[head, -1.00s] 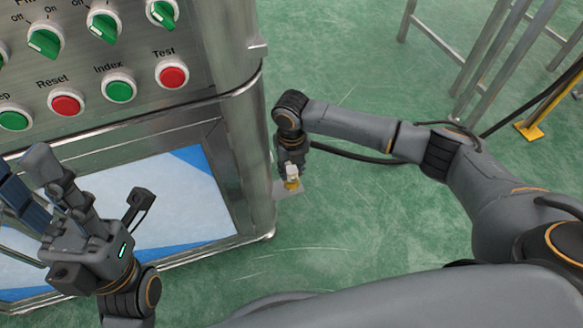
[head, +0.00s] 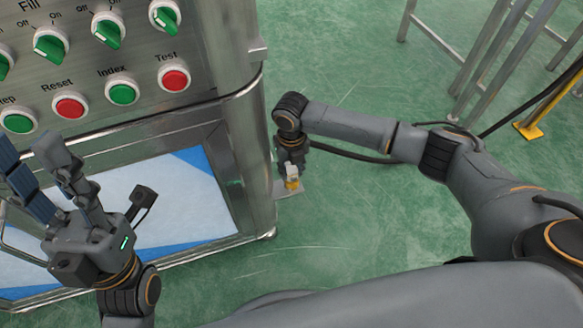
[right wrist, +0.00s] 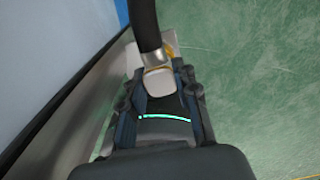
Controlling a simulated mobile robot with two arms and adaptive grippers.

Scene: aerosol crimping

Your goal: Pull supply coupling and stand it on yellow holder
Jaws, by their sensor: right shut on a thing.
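My right gripper (head: 291,172) is low beside the right side of the steel cabinet. In the right wrist view its fingers (right wrist: 158,88) are shut on a pale, metallic coupling (right wrist: 158,80) with a black hose (right wrist: 145,22) attached. In the head view a small white and yellow piece (head: 292,183) shows at the fingertips, over a grey plate; a yellow rim also shows behind the coupling in the wrist view. Whether coupling and plate touch is unclear. A yellow bracket (head: 530,130) stands on the floor at the right. My left gripper (head: 30,165) is open and empty before the cabinet.
The steel cabinet (head: 235,70) carries knobs and buttons, with a pale window below. The grey plate (head: 288,193) juts from its right side. A steel frame (head: 485,60) stands at the upper right. Green floor between is clear except for the hose (head: 350,156).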

